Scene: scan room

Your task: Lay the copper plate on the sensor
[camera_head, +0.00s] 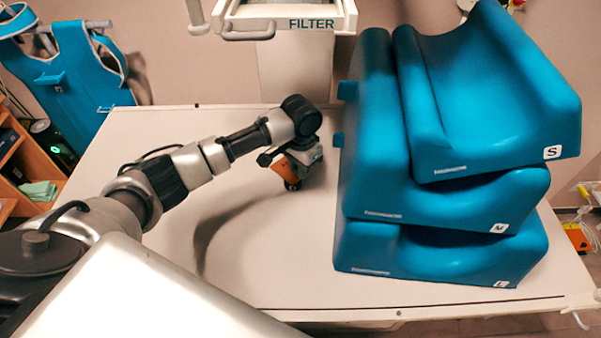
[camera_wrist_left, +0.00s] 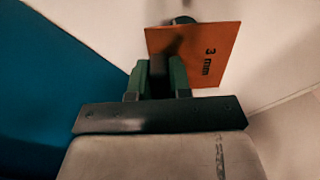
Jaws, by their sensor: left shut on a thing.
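The copper plate (camera_head: 284,170) is an orange-brown sheet held over the white table, left of the blue cushions. In the left wrist view the copper plate (camera_wrist_left: 212,60) is marked "3 mm" and extends beyond the fingers. My left gripper (camera_head: 293,181) is shut on the plate, its green-edged fingers (camera_wrist_left: 160,78) at the plate's lower left side. A small dark round part (camera_wrist_left: 183,20) shows at the plate's far edge; I cannot tell what it is. I cannot make out the sensor in either view. My right gripper is out of view.
Stacked blue cushions (camera_head: 440,205), marked S, M and L, fill the right of the table (camera_head: 270,275). A white frame labelled FILTER (camera_head: 312,24) is above the far edge. Blue aprons (camera_head: 75,75) hang at the left. The table's front middle is clear.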

